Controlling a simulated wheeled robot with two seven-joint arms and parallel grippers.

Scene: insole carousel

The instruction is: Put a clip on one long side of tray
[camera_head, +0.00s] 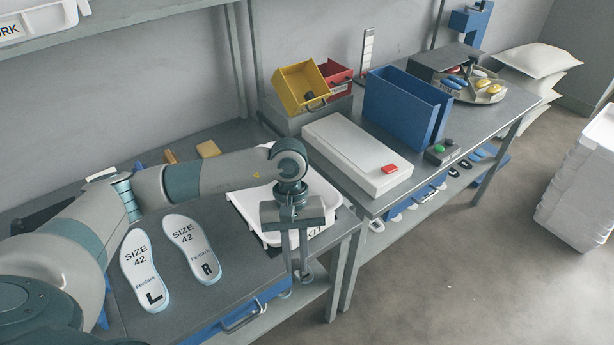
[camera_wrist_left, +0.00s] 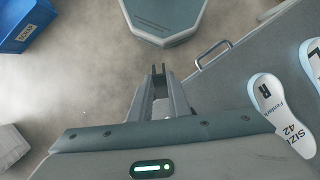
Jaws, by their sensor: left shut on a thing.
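A white tray (camera_head: 240,205) marked "KIT" sits at the right end of the near table, partly behind my left arm and gripper. My left gripper (camera_head: 297,272) points down just in front of the tray, at the table's right edge. Its fingers are close together. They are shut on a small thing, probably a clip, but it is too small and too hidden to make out. In the left wrist view the fingers (camera_wrist_left: 158,70) show above the floor, beside the table edge. My right gripper is not in view.
Left insole (camera_head: 146,270) and right insole (camera_head: 192,248), both size 42, lie on the near table. On the far table stand a white box (camera_head: 345,150) with a red button, a blue bin (camera_head: 400,105), a tilted yellow bin (camera_head: 292,88) and a carousel (camera_head: 490,93).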

